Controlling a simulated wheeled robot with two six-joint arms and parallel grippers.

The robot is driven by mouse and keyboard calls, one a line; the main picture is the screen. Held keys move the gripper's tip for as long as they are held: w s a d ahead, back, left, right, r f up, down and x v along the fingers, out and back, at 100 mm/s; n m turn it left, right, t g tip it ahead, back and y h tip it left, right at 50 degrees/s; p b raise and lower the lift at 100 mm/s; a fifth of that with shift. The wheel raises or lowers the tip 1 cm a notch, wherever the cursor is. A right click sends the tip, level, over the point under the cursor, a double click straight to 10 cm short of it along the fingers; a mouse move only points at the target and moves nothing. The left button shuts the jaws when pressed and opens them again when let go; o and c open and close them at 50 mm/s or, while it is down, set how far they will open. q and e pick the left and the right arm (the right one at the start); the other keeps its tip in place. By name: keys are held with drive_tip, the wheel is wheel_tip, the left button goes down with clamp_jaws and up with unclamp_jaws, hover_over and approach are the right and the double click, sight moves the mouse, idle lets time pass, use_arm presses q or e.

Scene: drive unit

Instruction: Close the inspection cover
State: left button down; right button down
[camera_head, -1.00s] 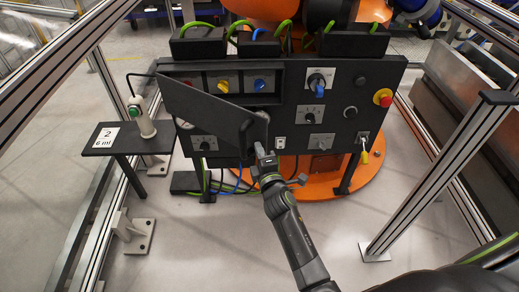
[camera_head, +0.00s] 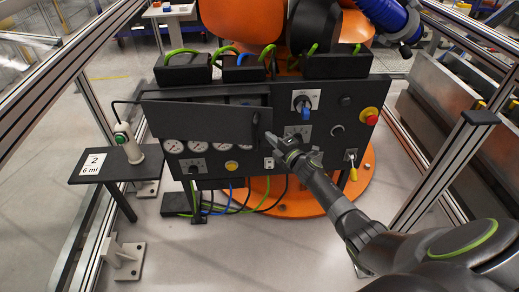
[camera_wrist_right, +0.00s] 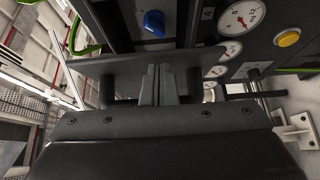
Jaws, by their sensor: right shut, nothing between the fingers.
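The inspection cover (camera_head: 195,120) is a flat black plate in front of the left part of the black control panel (camera_head: 345,95). It hides most of the recess (camera_head: 250,99); a dark strip shows above its right part. A dark upright handle (camera_head: 256,124) stands near its right edge. My right gripper (camera_head: 272,140) is at the cover's right edge by the handle, shut and empty. In the right wrist view the closed fingers (camera_wrist_right: 158,84) are against or very close to the cover (camera_wrist_right: 110,66); contact is unclear. A blue knob (camera_wrist_right: 154,22) shows past the cover's edge. My left gripper is out of view.
Gauges (camera_head: 173,146) and a yellow button (camera_head: 232,166) sit below the cover. A red emergency button (camera_head: 370,116) and a yellow-handled switch (camera_head: 353,172) are at the right. A side shelf (camera_head: 118,172) with a green-topped device (camera_head: 126,142) stands left. Metal frame posts flank the panel.

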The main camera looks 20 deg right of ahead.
drive_tip(key=w, duration=0.1)
drive_tip(key=w+d+b, duration=0.2)
drive_tip(key=shift+w+d+r, duration=0.15)
drive_tip(key=shift+w+d, duration=0.1)
drive_tip(key=shift+w, duration=0.15)
